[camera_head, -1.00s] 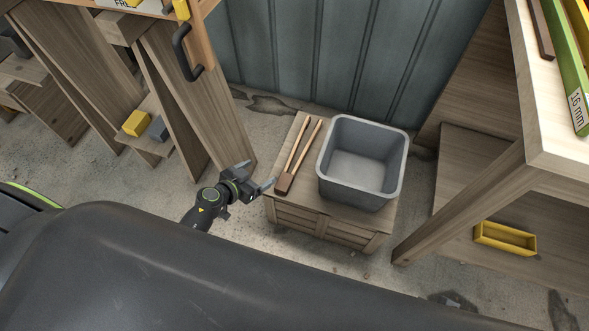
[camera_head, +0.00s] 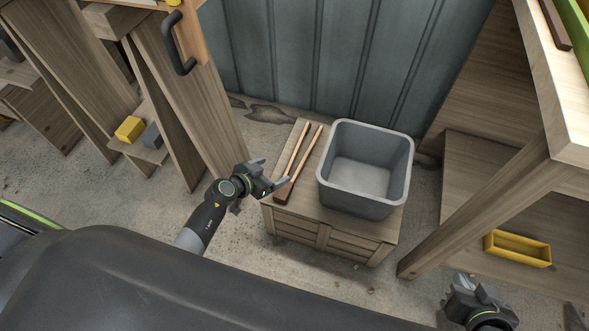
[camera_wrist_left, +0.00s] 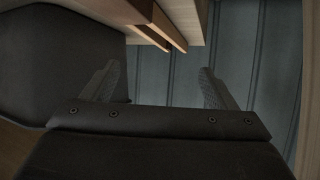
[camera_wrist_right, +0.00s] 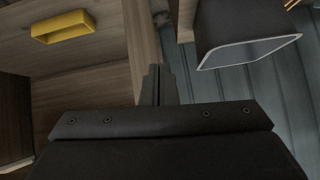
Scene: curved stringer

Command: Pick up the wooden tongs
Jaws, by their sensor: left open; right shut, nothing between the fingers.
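The wooden tongs (camera_head: 308,158) lie on top of a low wooden crate (camera_head: 343,226), left of a grey bin. Two long arms run from a darker joined end at the front. My left gripper (camera_head: 276,172) is open just left of that joined end; its fingertips overlap the crate's left edge in the head view. In the left wrist view the tongs (camera_wrist_left: 166,24) show at the top, beyond and between the spread fingers, with nothing between the fingers. My right gripper (camera_head: 480,292) is low at the right, away from the crate; its fingers (camera_wrist_right: 158,84) are shut and empty.
The grey bin (camera_head: 333,190) stands on the crate close to the tongs' right. A wooden trestle leg (camera_head: 198,95) rises at the left. A workbench leg (camera_head: 470,218) and a shelf with a yellow tray (camera_head: 517,249) are at the right. Bare floor lies before the crate.

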